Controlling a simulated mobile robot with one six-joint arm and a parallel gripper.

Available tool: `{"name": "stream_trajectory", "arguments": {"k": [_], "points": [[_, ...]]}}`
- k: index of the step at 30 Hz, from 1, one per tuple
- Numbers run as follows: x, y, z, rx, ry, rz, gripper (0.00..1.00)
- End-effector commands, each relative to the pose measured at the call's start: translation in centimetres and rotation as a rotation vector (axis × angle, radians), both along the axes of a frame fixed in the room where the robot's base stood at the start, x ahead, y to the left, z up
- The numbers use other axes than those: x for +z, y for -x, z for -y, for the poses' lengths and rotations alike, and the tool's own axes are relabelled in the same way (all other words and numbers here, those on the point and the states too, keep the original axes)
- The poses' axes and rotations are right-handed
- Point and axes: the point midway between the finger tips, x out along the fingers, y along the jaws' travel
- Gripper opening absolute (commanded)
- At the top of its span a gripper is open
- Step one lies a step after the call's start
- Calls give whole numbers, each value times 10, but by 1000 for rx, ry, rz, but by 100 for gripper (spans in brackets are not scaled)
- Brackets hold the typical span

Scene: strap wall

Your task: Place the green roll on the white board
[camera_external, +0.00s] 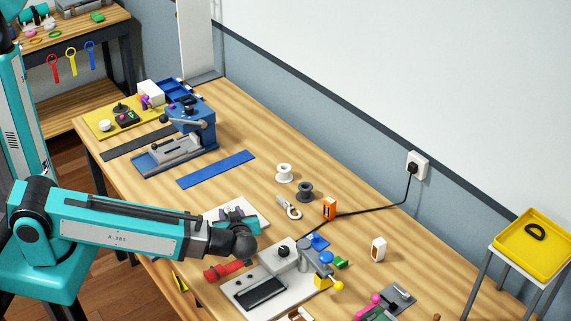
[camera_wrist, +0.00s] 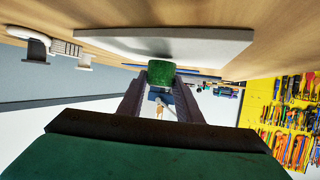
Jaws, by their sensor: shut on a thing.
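In the wrist view the green roll (camera_wrist: 161,72) sits between the tips of my gripper (camera_wrist: 160,84), which is shut on it. The white board (camera_wrist: 165,45) lies directly beyond the roll, on the wooden table; this view is turned over, with the tabletop at the top. The roll overlaps the board's edge in the picture, and I cannot tell whether they touch. In the external view my gripper (camera_external: 238,222) is low over the white board (camera_external: 222,213), covering part of it. The roll is not clearly visible there.
A grey machine (camera_external: 250,299) and a red cylinder (camera_external: 226,269) stand close in front of my arm. White (camera_external: 284,173) and dark (camera_external: 305,192) spools stand behind the board. A blue strip (camera_external: 215,169) and a blue press (camera_external: 190,127) are farther left. Bare table lies between.

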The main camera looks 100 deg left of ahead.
Motion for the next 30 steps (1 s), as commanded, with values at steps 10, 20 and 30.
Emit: {"name": "stream_trajectory", "arguments": {"k": [10,20,30], "points": [[-7,0,0,0,0,1,9],[-9,0,0,0,0,1,42],[-9,0,0,0,0,0,50]]}}
